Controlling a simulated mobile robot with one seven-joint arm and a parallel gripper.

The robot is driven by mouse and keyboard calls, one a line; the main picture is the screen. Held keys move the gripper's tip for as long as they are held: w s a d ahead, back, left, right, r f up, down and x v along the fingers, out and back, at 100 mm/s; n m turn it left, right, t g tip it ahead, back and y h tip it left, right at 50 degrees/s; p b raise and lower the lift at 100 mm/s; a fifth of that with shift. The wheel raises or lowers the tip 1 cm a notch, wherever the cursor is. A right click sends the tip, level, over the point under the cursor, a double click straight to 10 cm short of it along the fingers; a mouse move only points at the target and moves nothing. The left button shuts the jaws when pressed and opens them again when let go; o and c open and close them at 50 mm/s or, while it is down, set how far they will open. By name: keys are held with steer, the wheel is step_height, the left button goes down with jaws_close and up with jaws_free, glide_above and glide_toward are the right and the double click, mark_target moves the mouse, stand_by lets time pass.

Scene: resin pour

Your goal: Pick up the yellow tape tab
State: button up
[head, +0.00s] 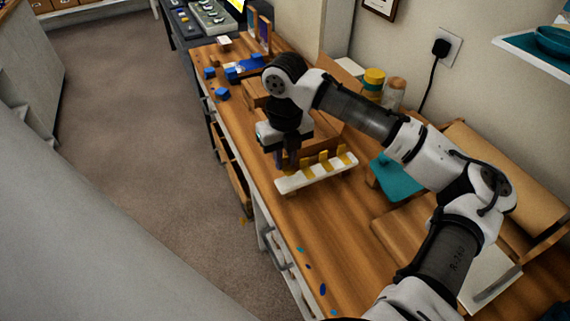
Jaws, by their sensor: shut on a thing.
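A white strip (318,174) lies on the wooden bench, with several yellow tape tabs (324,163) standing up along it. My gripper (287,162) points down at the strip's left end. Its fingers are shut on a yellow tape tab there, which they mostly hide. The fingertips are close to the strip; I cannot tell whether the held tab still touches it. The other tabs stand to the right of the fingers.
A teal item (398,180) and a jar with a yellow lid (374,78) are right of the strip. Blue pieces (222,93) lie at the bench's far left. Blue spots (322,289) mark the near bench, which is otherwise clear by its front edge.

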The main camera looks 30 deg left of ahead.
mark_target(285, 158)
step_height(285, 158, up, 17)
steer(key=shift+r+b, duration=0.15)
steer(key=shift+b, duration=0.15)
